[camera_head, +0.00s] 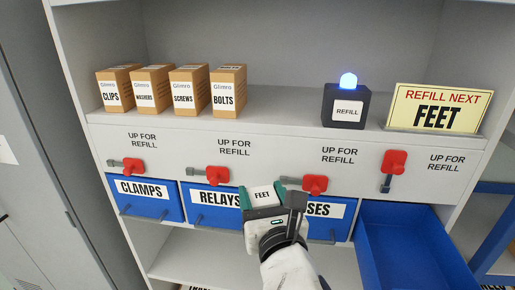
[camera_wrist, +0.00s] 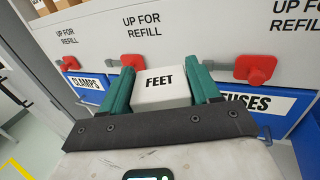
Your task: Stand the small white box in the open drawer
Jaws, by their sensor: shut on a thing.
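The small white box (camera_head: 264,196) is labelled FEET and is held between the green fingers of my gripper (camera_head: 268,199). In the wrist view the white box (camera_wrist: 160,88) sits between the two fingertips (camera_wrist: 162,88), its label facing the camera. My gripper is shut on it, in front of the blue RELAYS drawer (camera_head: 213,199) and a drawer partly hidden behind my gripper. The open blue drawer (camera_head: 412,246) is at the right, pulled out, and the part I see inside is empty. The box is apart from it, to its left.
Red levers (camera_head: 315,185) stick out above the drawers; the rightmost lever (camera_head: 394,162) hangs differently, its handle down. The CLAMPS drawer (camera_head: 145,198) is shut. On the shelf stand brown boxes (camera_head: 228,91), a REFILL button box with lit blue lamp (camera_head: 346,105) and a REFILL NEXT FEET sign (camera_head: 435,108).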

